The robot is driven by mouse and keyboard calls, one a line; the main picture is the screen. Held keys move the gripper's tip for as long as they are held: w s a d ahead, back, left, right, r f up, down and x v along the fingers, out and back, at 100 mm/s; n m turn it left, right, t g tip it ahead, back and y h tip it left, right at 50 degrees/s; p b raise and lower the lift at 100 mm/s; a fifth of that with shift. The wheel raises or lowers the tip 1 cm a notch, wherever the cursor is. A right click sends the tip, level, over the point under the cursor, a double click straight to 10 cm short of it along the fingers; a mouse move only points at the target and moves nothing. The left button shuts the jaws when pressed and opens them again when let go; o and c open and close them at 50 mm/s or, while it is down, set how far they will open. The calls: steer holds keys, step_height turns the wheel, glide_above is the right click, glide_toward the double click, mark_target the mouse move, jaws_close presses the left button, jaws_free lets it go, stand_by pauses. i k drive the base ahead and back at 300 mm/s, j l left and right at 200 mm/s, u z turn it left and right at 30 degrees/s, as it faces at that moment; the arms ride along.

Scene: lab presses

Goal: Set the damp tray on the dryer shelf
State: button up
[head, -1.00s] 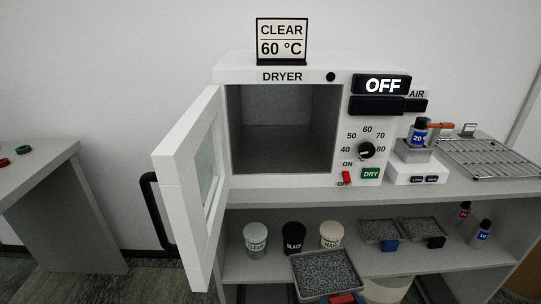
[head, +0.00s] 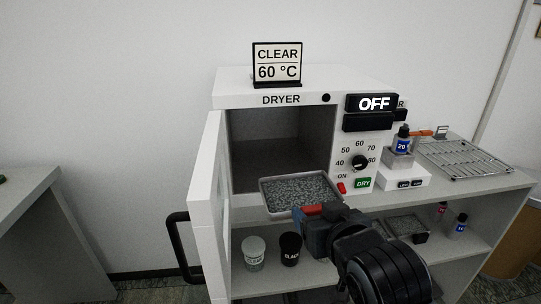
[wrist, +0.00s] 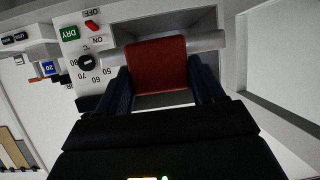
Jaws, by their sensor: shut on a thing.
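The damp tray (head: 266,199), a shallow grey tray of speckled granules with a red handle (head: 312,209), is held level at the dryer's mouth, overlapping its lower front edge in the head view. My gripper (head: 308,214) is shut on the red handle, which also shows between the fingers in the wrist view (wrist: 157,66). The dryer (head: 270,101) is white with its door (head: 206,200) swung open to the left. Its dark chamber (head: 280,140) looks empty; the tray hides part of its floor. Whether the tray touches the dryer, I cannot tell.
The dryer display (head: 372,103) reads OFF; a sign (head: 277,64) on top reads CLEAR 60 °C. A blue bottle (head: 403,140) and a wire rack (head: 465,158) stand to the right. Cups marked CLEAR (head: 253,254) and BLACK (head: 290,250) stand on the shelf below.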

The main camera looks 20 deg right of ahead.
mark_target(283, 168)
steer(key=i+l, duration=0.15)
steer(key=i, duration=0.3)
steer(key=i+l, duration=0.1)
steer(key=i, duration=0.3)
